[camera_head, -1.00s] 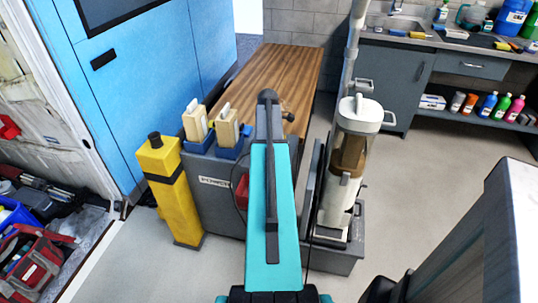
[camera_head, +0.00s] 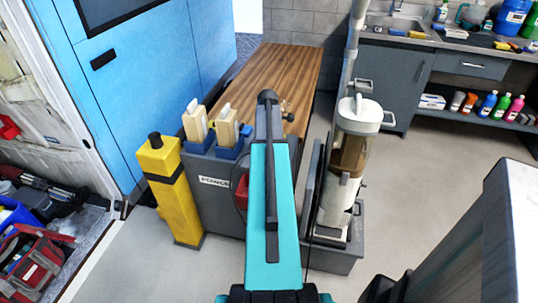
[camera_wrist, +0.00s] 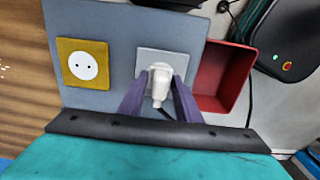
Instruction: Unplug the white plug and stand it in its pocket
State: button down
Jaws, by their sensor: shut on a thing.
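The white plug (camera_wrist: 160,75) sits at the white socket plate (camera_wrist: 149,58) on a grey panel in the wrist view. Its cord hangs down at the lower right of it. My gripper (camera_wrist: 161,82) is shut on the white plug, with one purple finger on each side. From this angle I cannot tell how deep the plug sits in the socket. A red open pocket (camera_wrist: 224,80) is fixed just right of the plug and looks empty. In the head view my arm hides the plug, and only part of the red pocket (camera_head: 242,191) shows.
A yellow socket plate (camera_wrist: 84,66) with an empty outlet is on the panel's left. A dark device (camera_wrist: 290,40) is at the upper right. In the head view a yellow post (camera_head: 172,200) stands left and a vacuum canister (camera_head: 343,180) stands close right of my arm.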

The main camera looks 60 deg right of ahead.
jog(key=shift+r, duration=0.1)
jog(key=shift+r+p, duration=0.35)
jog(key=shift+r+p, duration=1.9)
jog(key=shift+r, duration=0.7)
jog(key=shift+r+p, duration=1.2)
jog(key=shift+r, duration=0.3)
jog(key=shift+w+a, duration=0.1)
